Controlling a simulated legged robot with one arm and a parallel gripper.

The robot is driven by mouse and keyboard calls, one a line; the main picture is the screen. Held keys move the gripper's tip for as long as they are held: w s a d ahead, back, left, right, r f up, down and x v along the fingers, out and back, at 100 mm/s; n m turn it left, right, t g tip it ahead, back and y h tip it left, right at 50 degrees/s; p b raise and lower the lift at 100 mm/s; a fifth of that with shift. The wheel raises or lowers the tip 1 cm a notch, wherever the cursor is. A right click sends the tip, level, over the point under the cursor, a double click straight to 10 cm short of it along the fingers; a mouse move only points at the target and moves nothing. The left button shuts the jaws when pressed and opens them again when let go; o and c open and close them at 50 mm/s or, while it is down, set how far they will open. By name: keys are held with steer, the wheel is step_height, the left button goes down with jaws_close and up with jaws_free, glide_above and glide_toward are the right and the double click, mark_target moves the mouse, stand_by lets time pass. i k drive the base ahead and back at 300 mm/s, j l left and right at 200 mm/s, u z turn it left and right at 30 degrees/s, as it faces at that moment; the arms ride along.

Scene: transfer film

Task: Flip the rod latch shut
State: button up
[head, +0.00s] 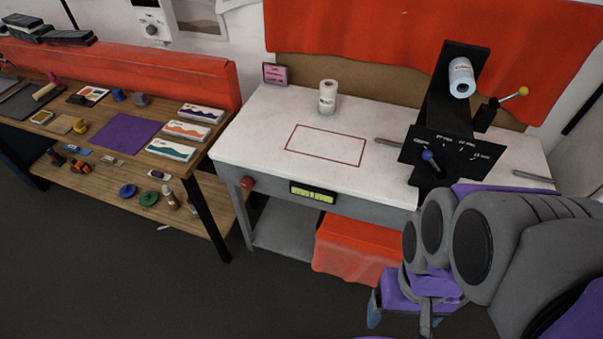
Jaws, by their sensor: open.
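A black machine (445,115) stands at the right of the white workbench. A thin rod with a yellow ball end (515,93) sticks out at its upper right, tilted up to the right. A lever with a blue knob (427,155) sits on its front panel (470,160), which bears small white lettering. I cannot tell which of these is the rod latch. My gripper (405,316) is open, low in front of the bench and apart from the machine. Its fingers show blue tips; nothing shows between them. My arm covers the bench's front right.
A white roll (328,97) stands on the workbench (260,130) behind a red outlined rectangle (325,145). Another roll (461,77) is on the machine. Grey bars (388,142) stick out at its sides. A wooden table (100,160) with many small items stands left. Dark floor is free in front.

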mark_target(494, 103)
steer(key=z, duration=1.55)
steer(key=i+j, duration=0.25)
steer(key=i, duration=0.25)
